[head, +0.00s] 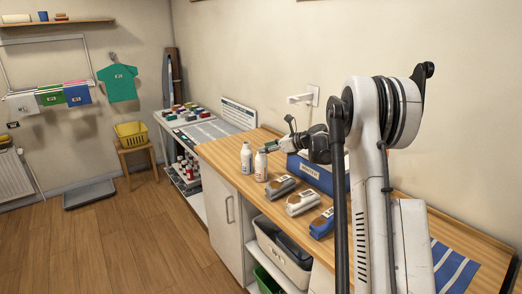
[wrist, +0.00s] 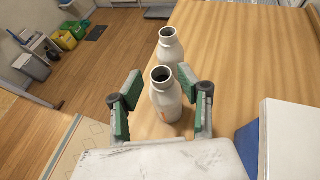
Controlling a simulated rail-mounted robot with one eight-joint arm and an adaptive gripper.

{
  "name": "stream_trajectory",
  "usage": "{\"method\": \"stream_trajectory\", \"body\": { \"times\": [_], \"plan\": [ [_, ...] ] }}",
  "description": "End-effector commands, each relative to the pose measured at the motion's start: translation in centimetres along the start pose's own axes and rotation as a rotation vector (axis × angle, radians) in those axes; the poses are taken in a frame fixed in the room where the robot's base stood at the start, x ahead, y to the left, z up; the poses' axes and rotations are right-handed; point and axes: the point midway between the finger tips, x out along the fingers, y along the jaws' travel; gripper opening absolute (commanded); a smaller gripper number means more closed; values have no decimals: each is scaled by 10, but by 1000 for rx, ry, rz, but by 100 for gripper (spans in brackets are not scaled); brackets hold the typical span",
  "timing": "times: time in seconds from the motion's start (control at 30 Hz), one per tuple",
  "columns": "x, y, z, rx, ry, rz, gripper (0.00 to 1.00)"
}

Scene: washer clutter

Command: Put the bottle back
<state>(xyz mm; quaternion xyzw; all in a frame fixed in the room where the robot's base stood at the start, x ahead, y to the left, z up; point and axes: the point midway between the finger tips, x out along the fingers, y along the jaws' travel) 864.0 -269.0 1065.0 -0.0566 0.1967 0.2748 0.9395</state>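Two white bottles with open dark mouths stand upright on the wooden counter (head: 440,215). The nearer bottle (head: 261,166) shows in the wrist view (wrist: 166,98) between the spread fingers of my gripper (wrist: 160,88). The farther bottle (head: 246,157) stands just beyond it in the wrist view (wrist: 170,47). My gripper is open, with green finger pads; a gap shows at the left pad, and the right pad is close to the bottle. In the head view my gripper (head: 268,147) is at the nearer bottle's top. The bottles' lower parts are partly hidden in the wrist view.
A blue labelled bin (head: 310,173) stands against the wall right of the bottles. A lower shelf unit (head: 188,168) holds small bottles at left.

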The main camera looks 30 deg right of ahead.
Motion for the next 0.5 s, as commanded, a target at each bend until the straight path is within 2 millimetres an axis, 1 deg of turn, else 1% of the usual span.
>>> {"method": "stream_trajectory", "body": {
  "times": [0.03,0.1,0.3,0.4,0.5],
  "plan": [
    [-12,-1,-1,2,0,-3,36],
    [-27,-1,-1,2,0,-3,36],
    [-63,-1,-1,1,1,-2,36],
    [-76,-1,0,1,1,-2,36],
    [-84,-1,-1,0,1,-1,36]
  ]
}}
